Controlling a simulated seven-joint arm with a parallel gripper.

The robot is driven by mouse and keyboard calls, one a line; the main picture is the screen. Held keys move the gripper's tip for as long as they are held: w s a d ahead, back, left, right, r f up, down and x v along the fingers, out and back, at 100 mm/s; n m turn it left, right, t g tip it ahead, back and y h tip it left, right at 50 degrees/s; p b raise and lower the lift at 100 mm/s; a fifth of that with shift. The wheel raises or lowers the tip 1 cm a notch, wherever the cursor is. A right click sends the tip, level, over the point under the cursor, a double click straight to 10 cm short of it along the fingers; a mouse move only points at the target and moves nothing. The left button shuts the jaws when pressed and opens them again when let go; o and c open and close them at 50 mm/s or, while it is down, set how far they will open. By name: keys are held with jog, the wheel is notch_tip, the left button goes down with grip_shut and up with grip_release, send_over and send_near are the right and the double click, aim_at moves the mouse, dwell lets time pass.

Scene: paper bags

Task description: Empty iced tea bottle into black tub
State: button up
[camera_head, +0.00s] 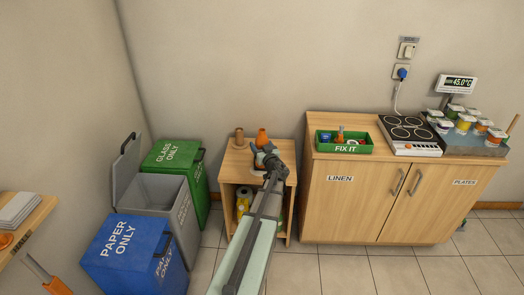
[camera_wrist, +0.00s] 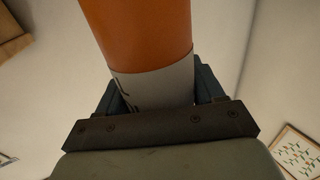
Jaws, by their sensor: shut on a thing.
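My gripper (camera_head: 262,148) is at the small wooden cabinet, shut on an orange bottle (camera_head: 262,135) that sticks up above it. In the wrist view the bottle (camera_wrist: 140,30) is orange with a pale grey-white band, between the two dark fingers of my gripper (camera_wrist: 158,88). Only part of the dark lettering on the band shows, so I cannot read whether it is iced tea. The bottle's ends are out of the wrist view. I cannot make out a black tub in either view.
A long cabinet (camera_head: 345,205) is at right.

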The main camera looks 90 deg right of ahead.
jog(key=s+d+r+m+g, duration=0.15)
jog(key=s+d, duration=0.25)
jog(key=d, duration=0.8)
jog(key=s+d+f+n+g+h, duration=0.2)
jog(key=s+d+f+g, duration=0.3)
jog(key=s+f, duration=0.2)
notch_tip(320, 180, down, 3)
jog(key=shift+s+d+r+n+h, duration=0.15)
jog(key=shift+s+d+n+h, duration=0.1)
jog(key=shift+s+n+h, duration=0.1)
jog(key=n, duration=0.2)
jog(key=f+n, duration=0.1)
jog(key=shift+s+t, duration=0.25)
jog(key=shift+s, duration=0.05)
jog(key=shift+w+a+r+n+t, duration=0.1)
jog(key=shift+w+r+n+t, duration=0.35)
jog(key=shift+n, duration=1.8)
jog(key=shift+w+a+r+n+t, duration=0.15)
jog(key=shift+n+t, duration=0.4)
jog(key=shift+n, duration=1.65)
jog(key=shift+w+d+r+n+t, duration=0.1)
jog(key=shift+w+r+n+t, duration=0.3)
jog(key=shift+n, duration=1.85)
jog(key=shift+s, duration=0.1)
